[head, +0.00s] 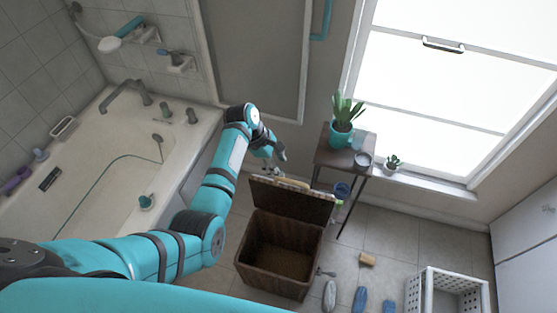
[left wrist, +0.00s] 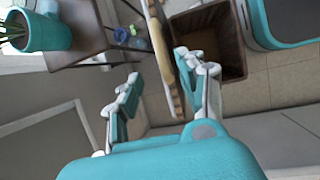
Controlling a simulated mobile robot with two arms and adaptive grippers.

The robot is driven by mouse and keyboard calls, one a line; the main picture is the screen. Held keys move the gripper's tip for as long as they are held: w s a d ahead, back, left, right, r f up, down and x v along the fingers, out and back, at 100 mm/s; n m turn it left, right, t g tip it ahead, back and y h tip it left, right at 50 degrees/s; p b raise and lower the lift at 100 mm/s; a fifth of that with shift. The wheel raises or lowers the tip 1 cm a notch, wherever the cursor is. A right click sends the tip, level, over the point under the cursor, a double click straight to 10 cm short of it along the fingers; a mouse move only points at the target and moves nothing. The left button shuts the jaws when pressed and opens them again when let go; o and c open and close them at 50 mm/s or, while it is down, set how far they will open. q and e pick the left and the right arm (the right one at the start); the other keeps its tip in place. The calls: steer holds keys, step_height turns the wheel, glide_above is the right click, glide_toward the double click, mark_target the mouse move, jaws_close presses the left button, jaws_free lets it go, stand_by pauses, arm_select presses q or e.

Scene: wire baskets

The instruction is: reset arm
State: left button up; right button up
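My left arm reaches in from the left in the head view. Its gripper (head: 277,163) is just behind and above the raised lid (head: 290,199) of a brown wicker basket (head: 272,268). In the left wrist view the two fingers of the gripper (left wrist: 158,75) are spread apart. The lid's edge (left wrist: 160,52) shows between them, close to the right finger; whether it touches is unclear. The basket (left wrist: 232,45) stands open and looks empty. My right gripper is in neither view.
A small dark table (head: 345,156) with a potted plant (head: 342,120) stands right of the gripper. A bathtub (head: 95,185) is on the left. A white basket (head: 420,290), bottles (head: 360,298) and a sponge-like block (head: 367,260) are on the floor at right.

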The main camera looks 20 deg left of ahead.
arm_select(q)
steer(key=shift+f, duration=0.1)
steer(key=s+a+f+m+y, duration=0.25)
steer(key=s+f+m, duration=0.25)
steer(key=s+f, duration=0.75)
steer(key=s+a+f+m+y, duration=0.1)
steer(key=s+a+f+m, duration=0.25)
steer(key=s+f, duration=0.9)
steer(key=s+a+f+m, duration=0.1)
steer(key=s+f+m, duration=0.4)
steer(key=s, duration=0.7)
steer(key=s+a+f+m+y, duration=0.1)
steer(key=s+f+m, duration=0.5)
steer(key=s, duration=0.7)
steer(key=shift+a, duration=0.2)
